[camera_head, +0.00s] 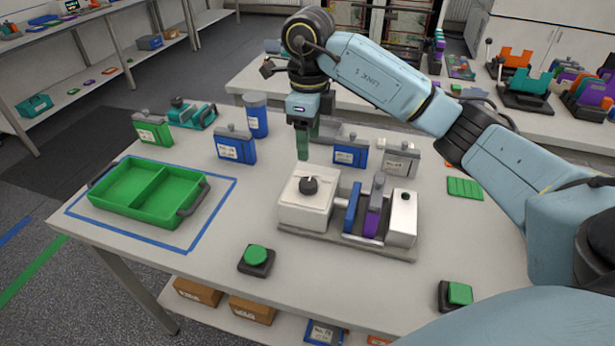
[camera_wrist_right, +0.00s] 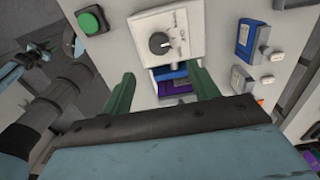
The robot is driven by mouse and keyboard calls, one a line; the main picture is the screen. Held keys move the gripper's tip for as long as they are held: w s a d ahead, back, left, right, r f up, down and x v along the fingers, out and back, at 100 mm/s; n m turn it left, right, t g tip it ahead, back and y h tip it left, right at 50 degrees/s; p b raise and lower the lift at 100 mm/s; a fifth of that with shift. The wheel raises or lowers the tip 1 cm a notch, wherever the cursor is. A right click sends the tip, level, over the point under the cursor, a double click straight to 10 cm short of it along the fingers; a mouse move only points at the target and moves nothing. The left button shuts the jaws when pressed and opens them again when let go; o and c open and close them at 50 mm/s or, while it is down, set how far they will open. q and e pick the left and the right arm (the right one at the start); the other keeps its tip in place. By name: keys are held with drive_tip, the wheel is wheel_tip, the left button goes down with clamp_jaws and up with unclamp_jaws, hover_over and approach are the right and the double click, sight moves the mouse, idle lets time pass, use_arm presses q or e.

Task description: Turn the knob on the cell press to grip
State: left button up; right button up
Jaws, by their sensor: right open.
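The cell press (camera_head: 288,215) is a white block on a grey base at the middle of the table. Its black round knob (camera_head: 309,185) sits on top and carries a light pointer mark. The knob also shows in the right wrist view (camera_wrist_right: 160,43), beside small lettering I cannot read. A blue cell (camera_head: 352,208) and a purple cell (camera_head: 374,212) stand between the block and a white end piece (camera_head: 402,218). My right gripper (camera_head: 303,152) points down, open and empty, above and behind the knob, apart from it. Its green fingers show spread in the wrist view (camera_wrist_right: 162,78).
A green tray (camera_head: 146,215) stands at the left inside blue tape. Blue cells (camera_head: 235,148) (camera_head: 350,154), a grey cell (camera_head: 400,158) and a blue cup (camera_head: 256,115) stand behind. Green buttons (camera_head: 256,254) (camera_head: 459,294) sit near the front edge.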

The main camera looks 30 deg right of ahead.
sight(308, 182)
wheel_tip(308, 182, down, 11)
idle(0.3)
drive_tip(key=c, duration=1)
drive_tip(key=shift+m, duration=0.4)
drive_tip(key=m+p, duration=0.1)
drive_tip(key=m, duration=0.1)
drive_tip(key=shift+r+m, duration=0.1)
drive_tip(key=shift+m, duration=0.3)
drive_tip(key=shift+m+p, duration=0.35)
drive_tip(key=shift+m, duration=1.75)
